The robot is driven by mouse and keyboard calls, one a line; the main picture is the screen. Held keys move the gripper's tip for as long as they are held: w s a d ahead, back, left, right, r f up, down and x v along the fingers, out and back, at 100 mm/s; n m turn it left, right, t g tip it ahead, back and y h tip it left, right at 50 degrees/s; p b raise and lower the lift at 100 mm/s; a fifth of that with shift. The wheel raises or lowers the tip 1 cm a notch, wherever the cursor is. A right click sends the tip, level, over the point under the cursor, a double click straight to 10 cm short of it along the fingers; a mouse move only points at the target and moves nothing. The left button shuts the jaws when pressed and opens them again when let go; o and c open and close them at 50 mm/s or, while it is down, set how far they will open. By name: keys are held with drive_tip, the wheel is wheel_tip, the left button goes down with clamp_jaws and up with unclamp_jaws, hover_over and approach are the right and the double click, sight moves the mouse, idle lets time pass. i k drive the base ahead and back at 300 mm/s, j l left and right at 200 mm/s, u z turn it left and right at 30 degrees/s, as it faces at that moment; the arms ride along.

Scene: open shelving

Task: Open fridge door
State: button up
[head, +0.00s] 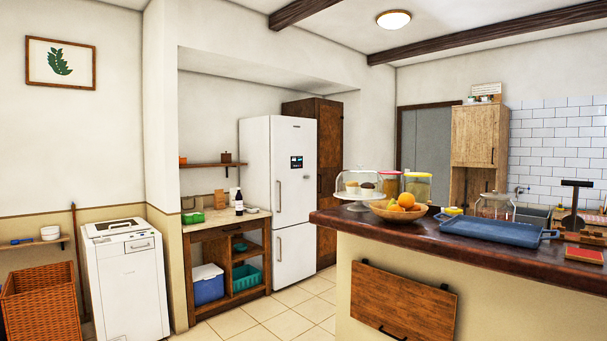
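A tall white fridge (281,200) stands in the alcove at the middle of the head view. It has an upper door (294,165) with a small dark display panel (296,162) and a lower door (295,256). Both doors look shut. A vertical handle (278,197) sits on the left side of the upper door, and another handle (279,247) sits on the left side of the lower door. My gripper is not in view.
A kitchen island (500,310) with a dark top fills the right foreground. A wooden shelf unit (231,231) stands left of the fridge, and a white washing machine (125,275) farther left. Tiled floor (285,324) is clear between island and fridge.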

sight(293, 139)
drive_tip(key=i+j+u, duration=0.2)
drive_tip(key=i, duration=0.25)
drive_tip(key=i+u, duration=0.2)
drive_tip(key=i, duration=0.25)
drive_tip(key=i+u, duration=0.15)
drive_tip(key=i, duration=4.15)
drive_tip(key=i+z, duration=0.3)
drive_tip(key=i, duration=0.2)
drive_tip(key=i+j+z, duration=0.25)
drive_tip(key=i, duration=0.25)
drive_tip(key=i+j+z, duration=0.3)
drive_tip(key=i, duration=0.15)
drive_tip(key=i+j+z, duration=0.55)
drive_tip(key=i, duration=0.1)
